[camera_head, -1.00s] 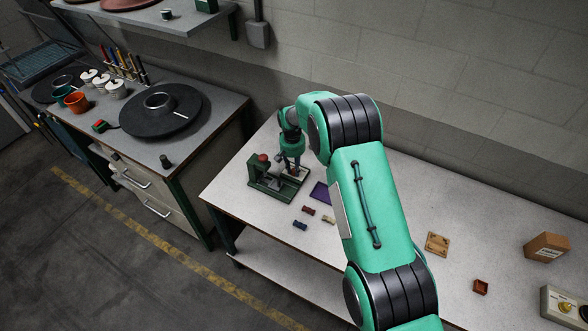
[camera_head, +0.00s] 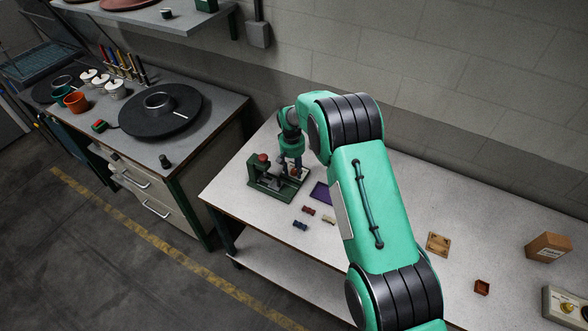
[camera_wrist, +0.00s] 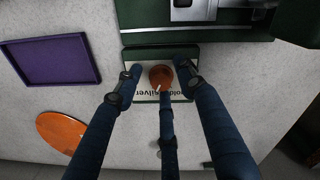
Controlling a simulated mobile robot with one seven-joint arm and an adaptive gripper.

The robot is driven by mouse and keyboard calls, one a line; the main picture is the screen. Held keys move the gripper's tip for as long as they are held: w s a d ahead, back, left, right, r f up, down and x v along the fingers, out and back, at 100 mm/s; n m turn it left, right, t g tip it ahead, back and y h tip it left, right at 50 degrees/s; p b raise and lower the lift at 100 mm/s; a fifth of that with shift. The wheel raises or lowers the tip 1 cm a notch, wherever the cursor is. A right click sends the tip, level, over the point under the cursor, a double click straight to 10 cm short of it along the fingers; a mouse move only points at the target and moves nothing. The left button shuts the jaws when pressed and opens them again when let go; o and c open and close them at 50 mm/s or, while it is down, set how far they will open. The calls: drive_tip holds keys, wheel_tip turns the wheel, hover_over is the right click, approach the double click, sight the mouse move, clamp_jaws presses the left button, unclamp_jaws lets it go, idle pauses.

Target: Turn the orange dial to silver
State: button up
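The orange dial (camera_wrist: 160,76) sits on a pale label panel (camera_wrist: 149,91) with a green frame, at the front of the press. A small light mark shows at the dial's lower edge. Dark lettering, in which I can read "silver", runs across the panel; fingers and dial hide part of it. My gripper (camera_wrist: 158,74) has its three blue fingers spread around the dial, with visible gaps to the two upper fingertips. The lower finger is close to the dial; contact is unclear.
A purple tray (camera_wrist: 52,59) lies beside the press, with an orange disc (camera_wrist: 62,132) near it. Small blue (camera_head: 300,224) and dark red (camera_head: 308,210) pieces lie in front. A wooden block (camera_head: 438,243) and a box (camera_head: 548,247) are farther right. The table's front edge is close.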

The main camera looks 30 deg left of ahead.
sight(293, 170)
drive_tip(key=shift+w+r, duration=0.1)
drive_tip(key=shift+r, duration=0.05)
drive_tip(key=shift+r, duration=0.5)
wheel_tip(293, 170, up, 11)
drive_tip(key=shift+s+a, duration=0.2)
